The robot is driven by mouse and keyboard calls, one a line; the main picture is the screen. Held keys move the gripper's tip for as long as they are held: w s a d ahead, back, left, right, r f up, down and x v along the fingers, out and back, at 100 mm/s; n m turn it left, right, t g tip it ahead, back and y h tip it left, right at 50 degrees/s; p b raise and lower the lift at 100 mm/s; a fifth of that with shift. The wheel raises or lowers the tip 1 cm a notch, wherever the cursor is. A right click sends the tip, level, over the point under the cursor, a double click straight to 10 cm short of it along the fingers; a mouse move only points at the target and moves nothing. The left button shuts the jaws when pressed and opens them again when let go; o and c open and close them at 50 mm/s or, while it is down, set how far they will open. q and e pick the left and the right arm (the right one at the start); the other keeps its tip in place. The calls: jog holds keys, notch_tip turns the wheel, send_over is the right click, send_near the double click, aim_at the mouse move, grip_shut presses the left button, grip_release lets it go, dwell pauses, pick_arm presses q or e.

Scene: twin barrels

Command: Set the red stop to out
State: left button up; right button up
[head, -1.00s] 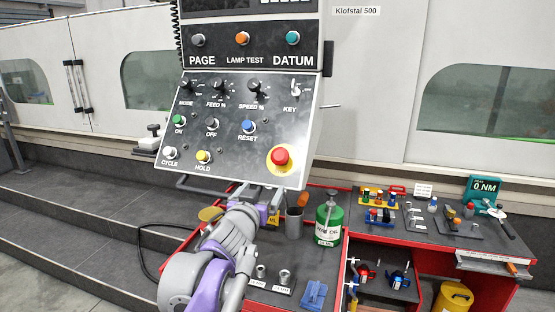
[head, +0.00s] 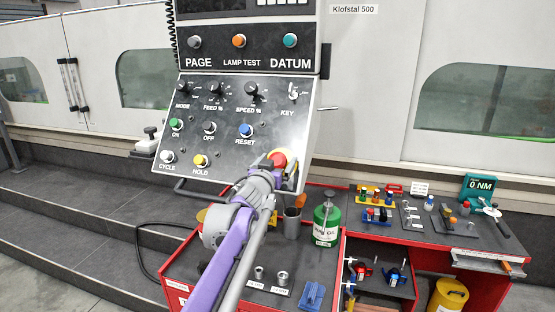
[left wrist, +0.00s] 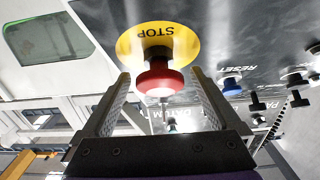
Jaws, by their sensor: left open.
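The red stop (left wrist: 160,77) is a mushroom button on a yellow round plate (left wrist: 150,38) marked STOP, low on the right of the black control panel (head: 222,128). In the left wrist view it stands between the fingers of my left gripper (left wrist: 160,95), which is open. Gaps show on both sides of the button. In the head view my left gripper (head: 272,163) is in front of the stop (head: 287,157) and hides most of it and its yellow plate. My right gripper is not in view.
The yellow HOLD button (head: 200,161) and blue RESET button (head: 246,130) are on the same panel. Below stands a red workbench (head: 340,262) with a green oil can (head: 327,222), a metal cup (head: 292,223) and a blue block (head: 312,295).

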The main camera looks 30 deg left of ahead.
pick_arm(q)
grip_shut()
dwell(0.6)
